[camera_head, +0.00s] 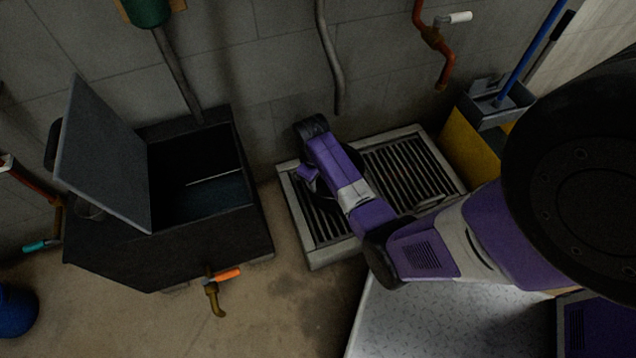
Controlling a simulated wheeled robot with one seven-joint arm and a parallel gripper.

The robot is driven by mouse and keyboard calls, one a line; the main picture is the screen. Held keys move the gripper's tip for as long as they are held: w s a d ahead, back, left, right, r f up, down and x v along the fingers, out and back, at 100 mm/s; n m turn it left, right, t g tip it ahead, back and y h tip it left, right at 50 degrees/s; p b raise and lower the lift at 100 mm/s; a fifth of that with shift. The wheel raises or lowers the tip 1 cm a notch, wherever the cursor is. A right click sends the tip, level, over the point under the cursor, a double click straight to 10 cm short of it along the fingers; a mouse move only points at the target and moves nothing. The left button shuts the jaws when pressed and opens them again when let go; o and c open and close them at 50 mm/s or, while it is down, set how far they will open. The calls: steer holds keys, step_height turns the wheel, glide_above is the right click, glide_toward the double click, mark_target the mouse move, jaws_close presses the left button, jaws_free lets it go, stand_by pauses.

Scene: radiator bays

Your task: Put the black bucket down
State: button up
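My arm reaches in from the right, and its purple wrist end is over the metal floor grate (413,170). The fingers of my gripper are hidden under the wrist, so I cannot see what they hold. A dark rounded shape (354,160) shows beside my wrist, over the grate. It may be part of the black bucket, but it is mostly covered and I cannot tell whether it touches the grate.
A black tank (165,245) with its lid (105,155) tilted open stands left of the grate, a tap (216,292) on its front. A yellow mop bucket (470,145) stands to the right. A speckled pale surface (430,315) lies in front. Floor between tank and grate is clear.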

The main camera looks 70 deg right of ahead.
step_height(320, 180, up, 4)
steer(key=p, duration=0.1)
steer(key=s+a+r+n+t+h, duration=0.1)
steer(key=s+a+t, duration=0.2)
steer(key=a, duration=0.6)
steer(key=s+a+r+n+t+h, duration=0.1)
steer(key=s+a+t, duration=0.25)
steer(key=a, duration=0.55)
steer(key=s+a+r+t+y, duration=0.1)
steer(key=s+a+r+t, duration=0.1)
steer(key=r, duration=0.7)
steer(key=s+a+r+t+y, duration=0.1)
steer(key=s+a+r+t, duration=0.2)
steer(key=a+r, duration=0.3)
steer(key=s+a+r+n+t+y, duration=0.1)
steer(key=s+a+r+t, duration=0.2)
steer(key=r, duration=1)
steer(key=shift+s+a+t, duration=0.2)
steer(key=shift+a+t, duration=0.15)
steer(key=shift+a, duration=0.45)
steer(key=shift+r, duration=0.1)
step_height(320, 180, up, 20)
steer(key=p, duration=2)
